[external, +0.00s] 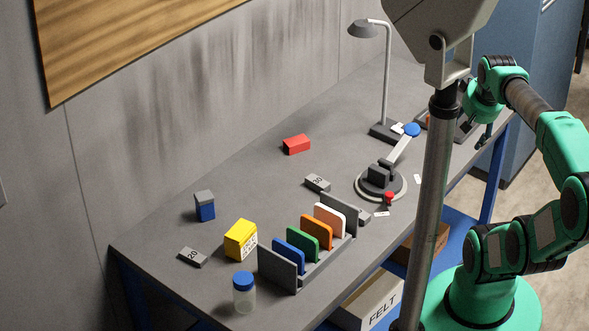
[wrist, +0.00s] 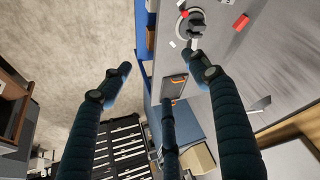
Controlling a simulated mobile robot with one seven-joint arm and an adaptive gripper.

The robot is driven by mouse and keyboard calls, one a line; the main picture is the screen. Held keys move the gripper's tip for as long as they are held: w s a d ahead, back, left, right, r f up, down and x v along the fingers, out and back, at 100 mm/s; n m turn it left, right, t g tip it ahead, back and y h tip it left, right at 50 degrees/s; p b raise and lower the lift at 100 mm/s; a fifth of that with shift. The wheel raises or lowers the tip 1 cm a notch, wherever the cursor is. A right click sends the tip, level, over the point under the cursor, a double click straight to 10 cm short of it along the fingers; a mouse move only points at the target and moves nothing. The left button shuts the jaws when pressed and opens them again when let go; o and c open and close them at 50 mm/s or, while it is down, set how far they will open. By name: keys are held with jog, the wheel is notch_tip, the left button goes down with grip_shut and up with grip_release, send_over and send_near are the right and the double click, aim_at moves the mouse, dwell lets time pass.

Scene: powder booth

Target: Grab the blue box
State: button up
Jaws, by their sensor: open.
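A small blue box (external: 205,211) with a grey top stands upright on the grey workbench (external: 235,165), toward its left end near the wall. My gripper (external: 484,136) is at the far right end of the bench, well away from the blue box. In the wrist view, the fingers of my gripper (wrist: 158,68) are spread apart with nothing between them. The blue box is not seen in the wrist view.
Near the box are a yellow box (external: 241,240), a blue-capped jar (external: 244,294) and a rack with coloured plates (external: 302,270). A red block (external: 297,144), a lamp (external: 365,29) and a round-based device (external: 381,183) stand farther along. A metal post (external: 433,190) rises in front.

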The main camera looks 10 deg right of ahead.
jog(key=w+a+r+n+g+y+p, duration=0.1)
jog(key=w+a+r+p, duration=0.1)
jog(key=w+a, duration=0.8)
jog(key=w+a+r+n+g+p, duration=0.1)
jog(key=w+a+r, duration=0.2)
jog(key=w+a, duration=0.75)
jog(key=w+a+f+g+p, duration=0.1)
jog(key=w+a+f, duration=0.35)
jog(key=a, duration=0.45)
jog(key=w+a+f+g+p, duration=0.1)
jog(key=w+a+f+p, duration=0.1)
jog(key=w+a+f, duration=0.5)
jog(key=n+g+h+p, duration=0.1)
jog(key=n+g+p, duration=0.1)
jog(key=p, duration=0.1)
send_over(203, 194)
notch_tip(203, 194, down, 20)
jog(key=f, duration=0.1)
jog(key=shift+s+r, duration=0.1)
jog(key=shift+r, duration=0.15)
jog(key=shift+f, duration=4.25)
